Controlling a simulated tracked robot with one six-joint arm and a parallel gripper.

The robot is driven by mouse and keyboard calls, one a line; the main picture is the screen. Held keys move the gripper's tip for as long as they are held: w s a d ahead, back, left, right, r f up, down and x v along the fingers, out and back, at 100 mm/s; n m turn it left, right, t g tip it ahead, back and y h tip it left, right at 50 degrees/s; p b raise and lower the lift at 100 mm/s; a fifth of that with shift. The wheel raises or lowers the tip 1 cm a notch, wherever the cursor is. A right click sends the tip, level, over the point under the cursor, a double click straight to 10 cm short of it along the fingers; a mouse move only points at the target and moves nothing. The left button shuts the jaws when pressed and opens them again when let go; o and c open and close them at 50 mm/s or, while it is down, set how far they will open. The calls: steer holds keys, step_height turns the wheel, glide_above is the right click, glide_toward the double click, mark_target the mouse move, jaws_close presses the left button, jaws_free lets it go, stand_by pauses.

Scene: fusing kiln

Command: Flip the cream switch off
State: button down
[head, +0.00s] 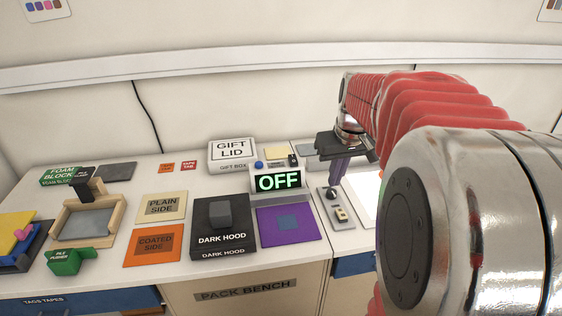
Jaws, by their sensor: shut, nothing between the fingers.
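A small cream switch (341,214) sits on a grey plate (345,226) on the bench, right of the purple mat. Its lever is too small for me to tell its position surely. My gripper (335,184) points down with its purple fingers shut and empty. In the picture it is above and slightly left of the switch, beside a dark round knob (332,194). I cannot tell whether the fingers touch the knob.
A dark hood box (223,240), a purple mat (288,238) and a gift lid box (232,151) stand to the left. Orange and plain cards, a wooden frame (62,222) and a green pusher (65,262) lie farther left. My arm hides the bench's right side.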

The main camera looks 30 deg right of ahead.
steer(key=d+f, duration=0.2)
steer(key=d, duration=0.5)
steer(key=shift+w+d, duration=0.2)
steer(key=shift+w, duration=0.05)
steer(key=shift+f, duration=0.15)
glide_above(344, 214)
step_height(344, 214, down, 10)
steer(key=shift+r, duration=0.15)
steer(key=shift+s+a+f, duration=0.1)
steer(key=shift+s+f, duration=0.05)
steer(key=shift+f, duration=0.85)
steer(key=shift+s+f, duration=0.15)
steer(key=shift+f, duration=0.8)
steer(key=shift+m, duration=0.3)
